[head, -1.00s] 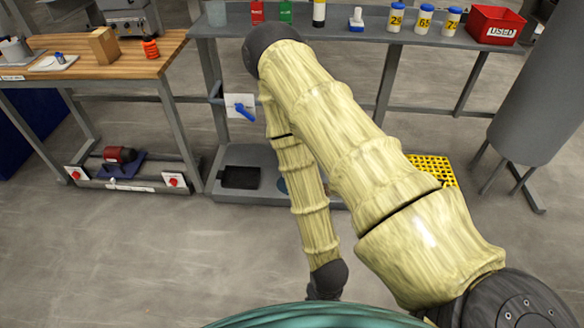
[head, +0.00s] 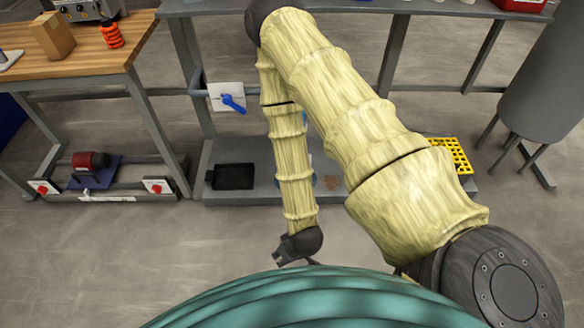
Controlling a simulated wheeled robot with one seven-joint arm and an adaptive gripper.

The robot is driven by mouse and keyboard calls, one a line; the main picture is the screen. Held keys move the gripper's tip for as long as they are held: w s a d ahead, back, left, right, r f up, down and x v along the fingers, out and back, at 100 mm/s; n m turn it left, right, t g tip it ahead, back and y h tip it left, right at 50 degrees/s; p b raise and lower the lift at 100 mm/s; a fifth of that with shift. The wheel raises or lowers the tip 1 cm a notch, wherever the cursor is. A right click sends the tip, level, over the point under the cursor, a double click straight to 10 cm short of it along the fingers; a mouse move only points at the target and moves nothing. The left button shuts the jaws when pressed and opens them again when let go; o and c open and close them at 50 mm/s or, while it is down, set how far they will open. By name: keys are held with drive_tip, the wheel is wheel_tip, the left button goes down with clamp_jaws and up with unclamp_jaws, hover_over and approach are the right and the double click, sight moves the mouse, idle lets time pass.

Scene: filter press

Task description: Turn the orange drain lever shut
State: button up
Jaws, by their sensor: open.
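I cannot make out an orange drain lever in the head view; my arm covers part of the frame. A blue lever (head: 234,104) shows on a white plate (head: 218,92) on the left leg of the grey rack. My gripper (head: 296,259) hangs low in front of the rack's bottom shelf, pointing down and left. Its jaws are small and partly hidden by the wrist. It is open, and I see nothing held in it. It is apart from the rack.
A wooden bench (head: 72,58) with an orange coil (head: 111,35) stands left; a red motor (head: 89,161) is below. A black tray (head: 233,177) lies on the rack's bottom shelf. A yellow grid (head: 449,154) and grey tank (head: 548,85) stand right. Open floor lies in front.

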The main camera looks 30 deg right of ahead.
drive_tip(key=w+d+f+t+h+b, duration=0.1)
drive_tip(key=w+d+f+t+b, duration=0.25)
drive_tip(key=w+f+b, duration=0.7)
drive_tip(key=w+d+f+t+h+b, duration=0.15)
drive_tip(key=w+f+t+b, duration=0.5)
drive_tip(key=w, duration=0.65)
drive_tip(key=shift+w+d+f+m+t+h+b, duration=0.45)
drive_tip(key=shift+w+d+h+b, duration=0.85)
drive_tip(key=shift+w+d+b, duration=2.45)
drive_tip(key=shift+w+d+f+m+t+h+b, duration=0.45)
drive_tip(key=shift+w+d+h+b, duration=0.8)
drive_tip(key=shift+w+d+b, duration=2.45)
drive_tip(key=shift+w+d+f+m+t+h+b, duration=0.2)
drive_tip(key=shift+w+d+m+h+b, duration=0.8)
drive_tip(key=shift+w+d+b, duration=2.75)
drive_tip(key=s+d+b, duration=0.1)
drive_tip(key=s+d, duration=0.1)
drive_tip(key=shift+s+d+r+n+h+b, duration=0.1)
drive_tip(key=shift+s+d+n+h+b, duration=0.1)
drive_tip(key=shift+d+n+h+b, duration=0.15)
clamp_jaws()
